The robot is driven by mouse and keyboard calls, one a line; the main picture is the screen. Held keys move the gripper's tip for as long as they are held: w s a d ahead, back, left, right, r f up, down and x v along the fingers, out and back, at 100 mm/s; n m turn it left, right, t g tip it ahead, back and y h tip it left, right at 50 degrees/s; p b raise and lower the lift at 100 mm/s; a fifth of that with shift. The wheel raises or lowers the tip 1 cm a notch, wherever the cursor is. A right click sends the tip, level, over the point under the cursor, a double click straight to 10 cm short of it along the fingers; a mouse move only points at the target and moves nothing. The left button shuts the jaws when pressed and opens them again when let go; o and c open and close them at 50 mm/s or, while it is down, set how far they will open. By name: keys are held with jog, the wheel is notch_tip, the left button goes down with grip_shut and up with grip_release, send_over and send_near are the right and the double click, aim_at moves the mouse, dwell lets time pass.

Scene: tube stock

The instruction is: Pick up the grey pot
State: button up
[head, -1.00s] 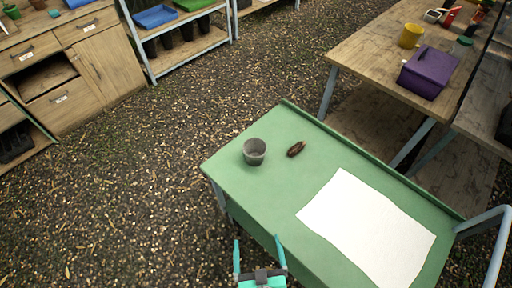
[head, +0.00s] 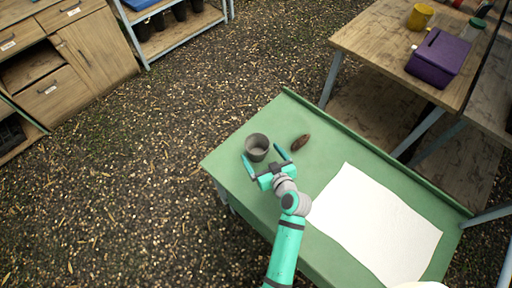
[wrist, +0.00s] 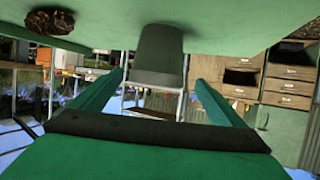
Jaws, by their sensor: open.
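The grey pot (head: 257,146) stands upright near the far left corner of the green cart top. It also shows in the wrist view (wrist: 159,54), which appears upside down, centred ahead of the two fingers. My gripper (head: 265,158) is open, close to the near side of the pot, with one finger toward each side of it. In the wrist view my gripper (wrist: 155,95) has nothing between its fingers near the palm. I cannot tell whether the fingertips reach past the pot's near wall.
A brown pine cone-like object (head: 301,142) lies just right of the pot. A white sheet (head: 375,225) covers the cart's right part. A wooden table (head: 385,45) with a purple box (head: 438,58) stands beyond. Gravel ground (head: 120,190) lies open to the left.

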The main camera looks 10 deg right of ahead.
aim_at(253, 141)
jog(key=x, duration=0.8)
jog(key=shift+w+d+f, duration=0.2)
jog(key=shift+w+d, duration=0.05)
jog(key=shift+w, duration=0.2)
jog(key=shift+w+a+f, duration=0.15)
jog(key=shift+w+f, duration=0.05)
jog(key=shift+w, duration=0.3)
jog(key=c, duration=1.1)
